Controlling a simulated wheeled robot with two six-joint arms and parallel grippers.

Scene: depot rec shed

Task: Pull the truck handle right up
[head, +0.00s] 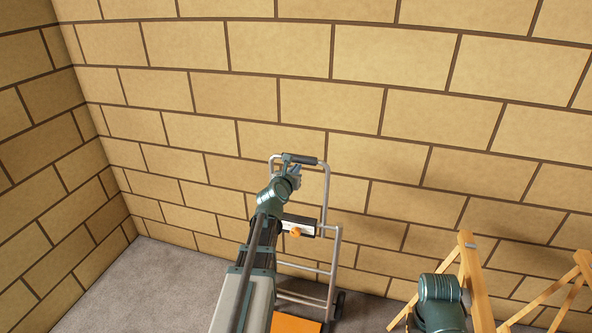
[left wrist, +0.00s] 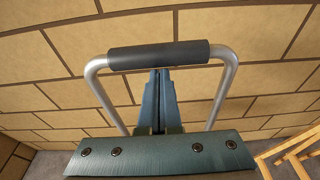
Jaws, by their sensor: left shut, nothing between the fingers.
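The truck (head: 334,270) is a grey tube frame with rungs, standing against the block wall. Its handle, a narrower silver loop (head: 326,190), rises above the frame and has a dark grip (head: 304,161) across the top. In the left wrist view the grip (left wrist: 150,56) lies across the upper middle between two bent silver tubes (left wrist: 228,85). My left gripper (head: 289,167) is shut and empty at the grip. Its closed fingers (left wrist: 157,88) reach the grip's lower edge; I cannot tell whether they touch it. My right gripper is out of view.
A white and dark block with an orange knob (head: 295,232) sits at the top of the truck's frame. An orange surface (head: 297,324) shows at the bottom. Wooden trestles (head: 472,285) stand at the right, beside my right arm. The floor at left is clear.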

